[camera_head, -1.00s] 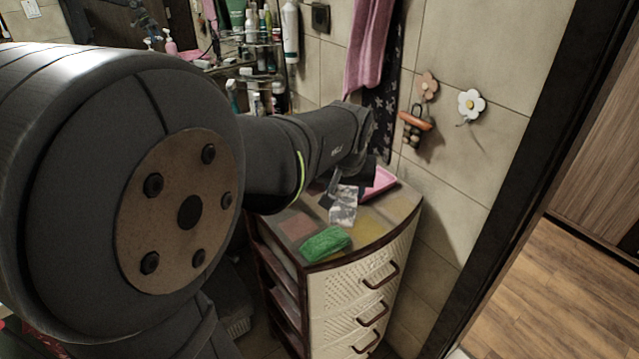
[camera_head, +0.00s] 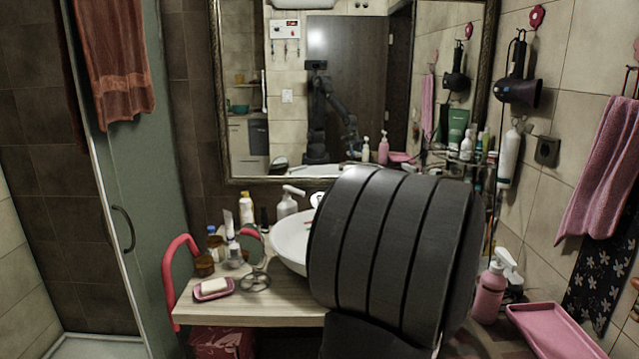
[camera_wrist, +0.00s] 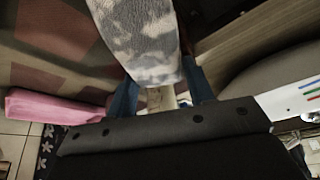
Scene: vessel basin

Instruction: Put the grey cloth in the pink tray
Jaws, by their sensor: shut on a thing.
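The grey-and-white mottled cloth (camera_wrist: 142,35) fills the top middle of the wrist view. My gripper (camera_wrist: 160,92) is shut on it, with a blue finger on each side of the cloth's near end. The far end of the cloth runs out of the picture. The pink tray (camera_head: 557,332) lies at the lower right of the head view, and no cloth shows in its visible part. My large dark arm link fills the middle of the head view. It hides part of the basin, and my gripper and the cloth do not show there.
The white basin (camera_head: 291,245) stands on a wooden counter (camera_head: 255,308) with bottles and a soap dish (camera_head: 213,290). A pink pump bottle (camera_head: 489,290) stands left of the tray. A pink towel (camera_head: 603,170) hangs above it. A glass shower door (camera_head: 150,170) is at left.

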